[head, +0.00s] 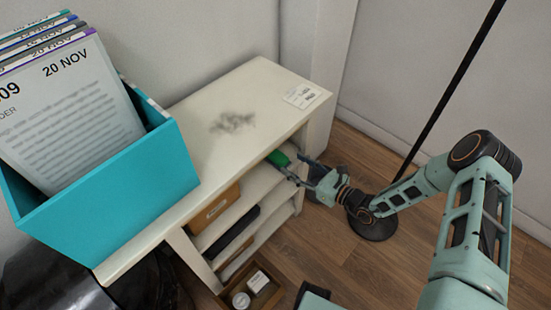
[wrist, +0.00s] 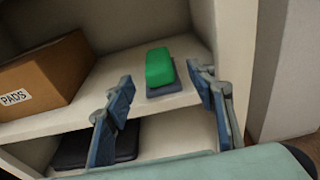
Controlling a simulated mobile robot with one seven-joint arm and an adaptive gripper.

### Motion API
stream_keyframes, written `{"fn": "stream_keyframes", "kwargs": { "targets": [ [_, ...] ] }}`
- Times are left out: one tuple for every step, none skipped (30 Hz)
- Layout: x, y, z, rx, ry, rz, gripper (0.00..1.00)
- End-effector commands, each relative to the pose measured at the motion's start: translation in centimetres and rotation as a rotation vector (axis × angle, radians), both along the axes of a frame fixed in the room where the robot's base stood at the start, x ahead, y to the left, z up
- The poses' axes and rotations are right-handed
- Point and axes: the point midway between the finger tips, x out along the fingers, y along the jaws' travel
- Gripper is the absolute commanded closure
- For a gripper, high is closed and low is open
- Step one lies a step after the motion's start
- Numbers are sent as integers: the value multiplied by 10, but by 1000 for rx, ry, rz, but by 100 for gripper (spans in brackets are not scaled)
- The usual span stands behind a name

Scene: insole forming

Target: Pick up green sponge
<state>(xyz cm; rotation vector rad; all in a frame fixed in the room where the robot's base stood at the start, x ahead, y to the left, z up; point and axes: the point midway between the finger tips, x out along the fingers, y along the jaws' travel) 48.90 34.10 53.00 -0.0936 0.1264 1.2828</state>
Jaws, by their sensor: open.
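The green sponge (wrist: 159,66) lies on a small dark blue-grey pad on a shelf of the white shelf unit, near its right side wall in the wrist view. It also shows in the head view (head: 278,158), just under the unit's top board and partly hidden. My gripper (wrist: 165,95) is open, with its two blue fingers spread in front of the shelf. Nothing is held. In the head view my gripper (head: 305,172) is at the shelf opening.
A cardboard box labelled PADS (wrist: 40,75) stands left of the sponge on the same shelf. The unit's side wall (wrist: 236,50) is close on the right. A dark flat item (wrist: 95,142) lies on the shelf below. A teal file box (head: 110,190) stands on the smudged top (head: 200,95).

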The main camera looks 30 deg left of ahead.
Motion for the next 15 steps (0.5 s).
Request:
{"fn": "stream_keyframes", "kwargs": {
  "targets": [
    [1,10,-3,0,0,4,49],
    [3,14,-4,-1,0,4,49],
    [4,20,-5,-3,-2,5,49],
    [5,24,-5,-2,-1,4,49],
    [6,26,-6,-2,-1,4,49],
    [7,30,-6,-2,0,3,49],
    [8,32,-6,-2,0,3,49],
    [8,33,-6,-2,0,3,49],
    [9,36,-6,-2,-1,4,49],
    [9,38,-6,-2,-1,4,49],
    [10,41,-6,-1,-1,5,49],
    [11,46,-5,-1,-1,5,49],
    [12,51,-5,-1,-1,6,49],
    [12,56,-5,-2,-1,7,49],
    [14,62,-5,-3,-1,6,49]
  ]
}}
